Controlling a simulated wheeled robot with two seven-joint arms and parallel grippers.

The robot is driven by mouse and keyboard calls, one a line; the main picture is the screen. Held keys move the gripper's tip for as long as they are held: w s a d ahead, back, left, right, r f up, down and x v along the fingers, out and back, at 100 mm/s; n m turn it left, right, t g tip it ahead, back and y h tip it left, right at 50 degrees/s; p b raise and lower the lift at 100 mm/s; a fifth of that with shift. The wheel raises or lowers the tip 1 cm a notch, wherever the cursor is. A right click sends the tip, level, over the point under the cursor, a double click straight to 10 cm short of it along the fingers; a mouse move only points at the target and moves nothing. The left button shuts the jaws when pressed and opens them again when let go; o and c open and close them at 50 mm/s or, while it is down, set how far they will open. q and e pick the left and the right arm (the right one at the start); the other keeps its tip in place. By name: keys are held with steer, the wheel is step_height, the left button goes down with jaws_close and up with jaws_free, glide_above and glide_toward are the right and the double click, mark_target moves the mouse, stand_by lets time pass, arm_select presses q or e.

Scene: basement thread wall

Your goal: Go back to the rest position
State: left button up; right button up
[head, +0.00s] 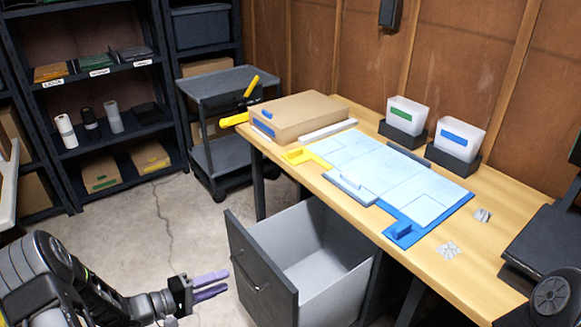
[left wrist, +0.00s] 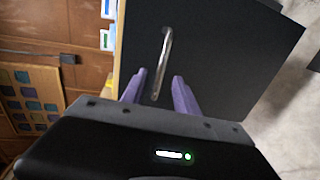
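My left gripper (head: 227,281) is low in the head view, its two purple fingers apart with nothing between them. It points at the dark front (head: 262,276) of a pulled-out drawer and stands a little away from it, to the left of the handle (head: 250,274). In the left wrist view the fingers (left wrist: 158,88) show a clear gap, and the metal handle (left wrist: 163,62) lies beyond them on the dark drawer front (left wrist: 220,50). My right gripper does not show in either view.
The drawer's light inside (head: 320,250) looks empty. Above it, a wooden workbench (head: 455,262) carries a blue mat (head: 440,213), a cardboard box (head: 300,115) and two bins (head: 405,115). A grey cart (head: 215,85) and dark shelves (head: 100,70) stand behind. Floor (head: 150,215) near the gripper is clear.

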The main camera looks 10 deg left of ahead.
arm_select(q)
steer(key=a+f+m+y, duration=0.2)
steer(key=a+f+y, duration=0.1)
steer(key=f+y, duration=0.4)
steer(key=s+d+f+m+g+p, duration=0.2)
steer(key=s+d+f+g, duration=0.2)
steer(key=d+f, duration=0.25)
steer(key=s+d+m+g+p, duration=0.1)
steer(key=s+d+m+g, duration=0.1)
steer(key=s+d, duration=0.7)
steer(key=s+d+r+m+g+h+p, duration=0.1)
steer(key=s+d+m+g, duration=0.1)
steer(key=s+d+g, duration=0.3)
steer(key=s+d, duration=0.4)
steer(key=d, duration=0.4)
steer(key=shift+d+p, duration=0.15)
steer(key=shift+p, duration=0.2)
